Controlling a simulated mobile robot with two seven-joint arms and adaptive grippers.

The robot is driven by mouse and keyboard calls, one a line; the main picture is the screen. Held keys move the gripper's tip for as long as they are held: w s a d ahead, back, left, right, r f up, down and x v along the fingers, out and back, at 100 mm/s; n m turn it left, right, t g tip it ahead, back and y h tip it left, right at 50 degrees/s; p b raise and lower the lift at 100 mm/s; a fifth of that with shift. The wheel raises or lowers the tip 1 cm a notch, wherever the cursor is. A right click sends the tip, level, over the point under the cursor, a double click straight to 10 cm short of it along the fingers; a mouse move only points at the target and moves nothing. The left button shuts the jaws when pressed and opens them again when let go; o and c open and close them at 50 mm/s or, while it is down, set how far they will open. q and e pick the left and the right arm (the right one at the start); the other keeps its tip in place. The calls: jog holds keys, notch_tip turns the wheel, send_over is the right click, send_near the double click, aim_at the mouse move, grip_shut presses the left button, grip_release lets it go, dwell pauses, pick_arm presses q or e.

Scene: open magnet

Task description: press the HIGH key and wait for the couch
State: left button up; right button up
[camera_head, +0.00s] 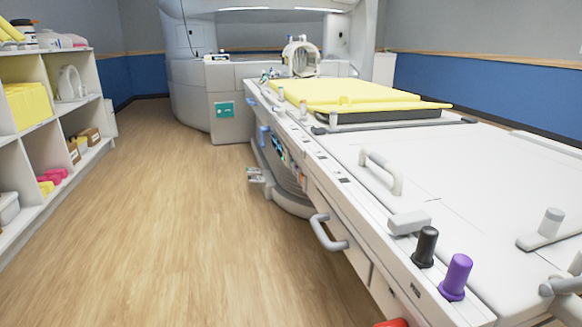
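The white couch (470,175) runs from the lower right towards the open magnet (192,80) at the back. A yellow pad (345,97) lies on its far part. Small dark markings line the couch's side rail, and a small dark panel with blue (278,147) sits on its side. No key's lettering is readable, so I cannot tell which is the HIGH key. Neither of my grippers is in view.
A black knob (425,246) and a purple knob (456,277) stand on the couch's near corner. A grey side handle (327,232) sticks out over the floor. White shelves (50,120) line the left. The wooden floor (170,240) between is clear.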

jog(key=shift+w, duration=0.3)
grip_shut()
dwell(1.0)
